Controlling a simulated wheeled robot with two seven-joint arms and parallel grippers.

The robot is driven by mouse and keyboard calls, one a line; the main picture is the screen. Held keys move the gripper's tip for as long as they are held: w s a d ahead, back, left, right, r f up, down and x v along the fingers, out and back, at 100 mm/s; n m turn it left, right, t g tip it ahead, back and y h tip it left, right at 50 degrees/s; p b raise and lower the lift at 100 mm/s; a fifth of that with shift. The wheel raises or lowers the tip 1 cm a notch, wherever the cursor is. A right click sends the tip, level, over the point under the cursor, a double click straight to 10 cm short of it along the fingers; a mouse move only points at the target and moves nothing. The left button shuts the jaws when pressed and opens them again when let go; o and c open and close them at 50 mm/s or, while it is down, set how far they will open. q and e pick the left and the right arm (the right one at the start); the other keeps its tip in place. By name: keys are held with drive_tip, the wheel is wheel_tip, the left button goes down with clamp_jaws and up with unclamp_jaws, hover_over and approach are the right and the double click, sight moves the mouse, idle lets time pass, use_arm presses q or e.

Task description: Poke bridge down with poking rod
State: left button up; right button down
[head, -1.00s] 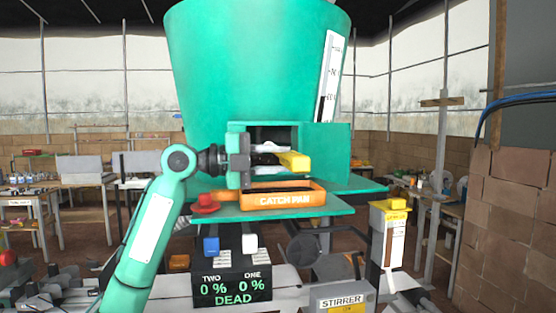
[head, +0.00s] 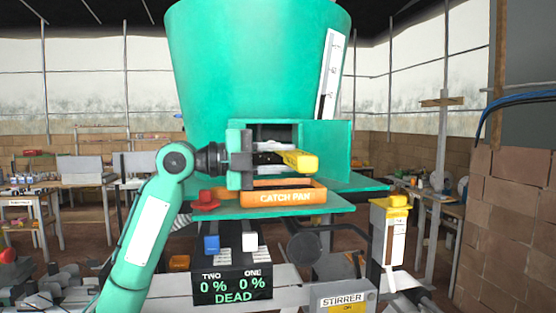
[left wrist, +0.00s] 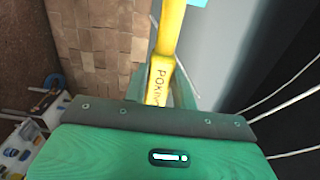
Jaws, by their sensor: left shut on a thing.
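The yellow poking rod (head: 301,162) is held level in my left gripper (head: 270,158), in front of the square opening (head: 273,132) of the tall teal hopper (head: 258,70). The gripper is shut on the rod, whose yellow end sticks out to the right. In the left wrist view the rod (left wrist: 166,60) runs up and away from the gripper, with part of its lettering showing. The bridge cannot be made out; the opening's inside is dark and partly hidden by my gripper. My right gripper is not in view.
An orange catch pan (head: 285,197) sits on the ledge right below the rod. A red knob (head: 207,199) stands to its left. The hopper's open door panel (head: 326,150) is close on the right. A display box (head: 233,285) reads "DEAD" below.

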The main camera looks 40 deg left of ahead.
sight(295, 163)
use_arm(q)
drive_tip(key=shift+s+d, duration=0.2)
drive_tip(key=shift+s+d, duration=1.2)
drive_tip(key=shift+d, duration=0.25)
drive_tip(key=shift+s+d, duration=1.1)
drive_tip(key=shift+d, duration=0.15)
drive_tip(key=shift+s+d+p, duration=0.25)
drive_tip(key=shift+s+d, duration=0.9)
drive_tip(key=shift+d, duration=0.2)
drive_tip(key=shift+s+d+p, duration=0.25)
drive_tip(key=shift+s+d, duration=0.85)
drive_tip(key=shift+d, duration=0.2)
